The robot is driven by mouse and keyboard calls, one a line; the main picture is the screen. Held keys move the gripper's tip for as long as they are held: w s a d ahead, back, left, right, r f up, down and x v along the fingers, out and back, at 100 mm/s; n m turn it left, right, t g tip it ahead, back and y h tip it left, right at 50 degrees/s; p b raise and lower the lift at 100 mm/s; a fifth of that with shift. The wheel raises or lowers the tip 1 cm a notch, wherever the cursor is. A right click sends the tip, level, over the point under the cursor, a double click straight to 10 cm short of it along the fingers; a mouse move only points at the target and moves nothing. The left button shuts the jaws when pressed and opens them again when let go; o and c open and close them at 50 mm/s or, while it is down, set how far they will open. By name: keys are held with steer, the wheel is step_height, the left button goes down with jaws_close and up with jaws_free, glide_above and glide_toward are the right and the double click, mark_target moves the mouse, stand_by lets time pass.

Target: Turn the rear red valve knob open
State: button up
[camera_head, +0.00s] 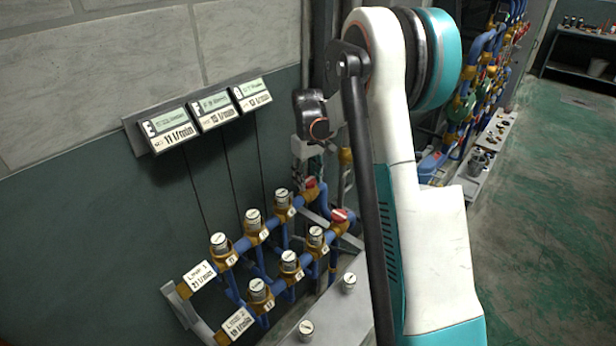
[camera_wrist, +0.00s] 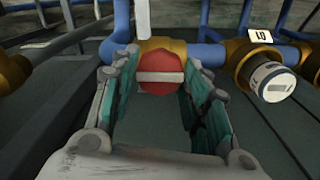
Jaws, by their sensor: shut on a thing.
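The rear red valve knob (camera_wrist: 160,84) is round with a pale bar lying level across its face in the wrist view. It sits on a brass valve body (camera_wrist: 152,46) on a blue pipe. My gripper (camera_wrist: 161,74) has one teal-padded finger on each side of the knob, shut on it. In the head view the rear red knob (camera_head: 310,183) shows at the far end of the rear pipe row, just under my gripper (camera_head: 308,170), whose fingertips are small and hard to make out. A second red knob (camera_head: 340,215) is on the front row, apart from my gripper.
Blue pipe rows carry several white-capped meters (camera_head: 253,217), and one meter (camera_wrist: 272,82) is right of my gripper. Three display panels (camera_head: 203,114) hang on the wall. A grey ledge (camera_head: 340,312) runs along the front. The green floor (camera_head: 550,190) at right is open.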

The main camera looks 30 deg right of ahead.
mark_target(308, 180)
steer(key=shift+n, duration=0.4)
steer(key=o, duration=1)
steer(key=shift+o, duration=0.2)
steer(key=shift+r, duration=0.1)
step_height(308, 180, up, 12)
